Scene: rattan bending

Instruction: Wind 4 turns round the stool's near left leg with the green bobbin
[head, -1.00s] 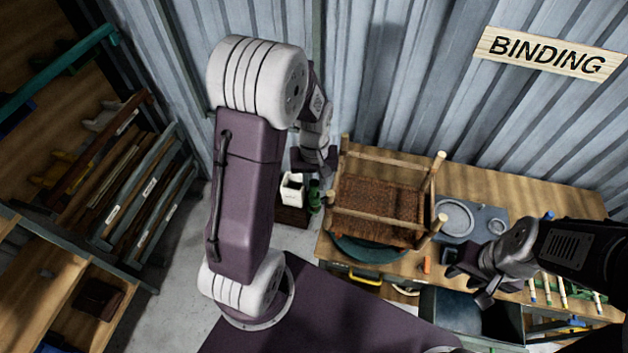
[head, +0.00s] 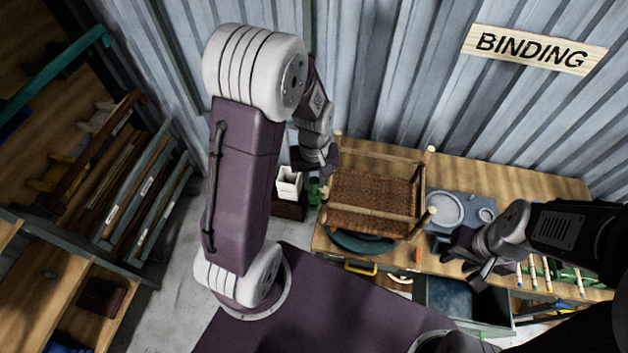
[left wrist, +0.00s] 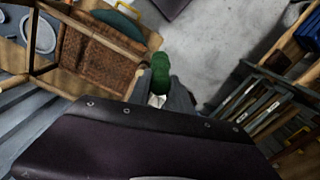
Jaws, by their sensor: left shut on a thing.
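The stool (head: 372,190) has a brown woven seat and pale wooden legs and lies on the bench with its legs pointing up toward the head camera. My left gripper (head: 324,168) is beside the stool's left side and is shut on the green bobbin (head: 314,191). In the left wrist view the green bobbin (left wrist: 160,74) is between the fingers, close beside the tip of a stool leg (left wrist: 154,41). I cannot tell whether strand is wound on that leg. My right gripper (head: 478,265) is apart from the stool, to its right, with its fingers spread and empty.
A white container (head: 289,183) stands left of the bobbin. A grey tray (head: 462,209) with a round dish is right of the stool. A dark bin (head: 462,300) is below the right gripper. Racks of slats (head: 130,200) stand at the left.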

